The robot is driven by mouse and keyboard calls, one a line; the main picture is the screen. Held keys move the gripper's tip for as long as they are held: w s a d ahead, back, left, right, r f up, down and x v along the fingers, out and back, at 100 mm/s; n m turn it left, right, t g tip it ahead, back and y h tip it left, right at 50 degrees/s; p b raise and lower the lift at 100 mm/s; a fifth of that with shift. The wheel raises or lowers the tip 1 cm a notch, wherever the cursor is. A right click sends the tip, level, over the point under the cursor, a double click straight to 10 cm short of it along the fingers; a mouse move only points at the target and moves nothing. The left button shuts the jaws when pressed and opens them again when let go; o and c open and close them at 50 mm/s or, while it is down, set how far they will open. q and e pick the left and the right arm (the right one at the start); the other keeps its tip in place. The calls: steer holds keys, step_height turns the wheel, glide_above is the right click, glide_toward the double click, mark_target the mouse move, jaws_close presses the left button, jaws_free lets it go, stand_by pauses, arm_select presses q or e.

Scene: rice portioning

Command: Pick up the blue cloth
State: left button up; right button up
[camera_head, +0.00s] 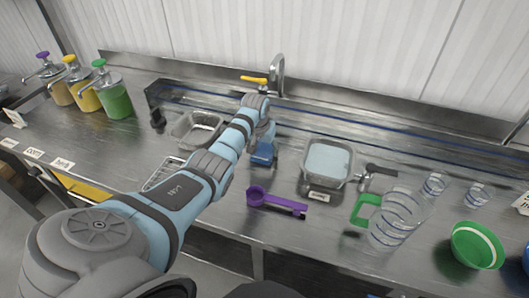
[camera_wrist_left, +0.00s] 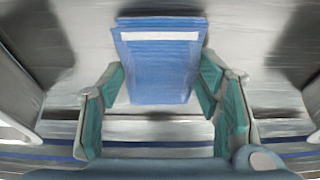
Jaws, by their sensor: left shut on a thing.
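The blue cloth is a folded block with a white stripe along one edge. In the left wrist view the blue cloth (camera_wrist_left: 160,72) sits between the green-padded fingers of my left gripper (camera_wrist_left: 160,82), which is shut on it from both sides. In the head view the cloth (camera_head: 263,154) shows below my left gripper (camera_head: 264,142), near the middle of the steel counter. The arm hides part of the gripper there. I cannot tell whether the cloth is clear of the counter. My right gripper is not in view.
A purple scoop (camera_head: 277,203) lies in front of the cloth. A tub with pale contents (camera_head: 345,170) stands to the right, a metal tray (camera_head: 190,137) to the left. A green-handled clear jug (camera_head: 388,225) and a green bowl (camera_head: 474,248) are farther right. A faucet (camera_head: 277,72) is behind.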

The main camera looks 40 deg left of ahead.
mark_target(264, 150)
arm_select(q)
steer(key=shift+r, duration=0.1)
steer(key=shift+r, duration=0.3)
step_height(264, 150, up, 19)
steer(key=p, duration=0.1)
steer(key=shift+r, duration=0.15)
steer(key=o, duration=0.5)
steer(key=c, duration=0.5)
steer(key=shift+d+f, duration=0.1)
steer(key=shift+f, duration=0.25)
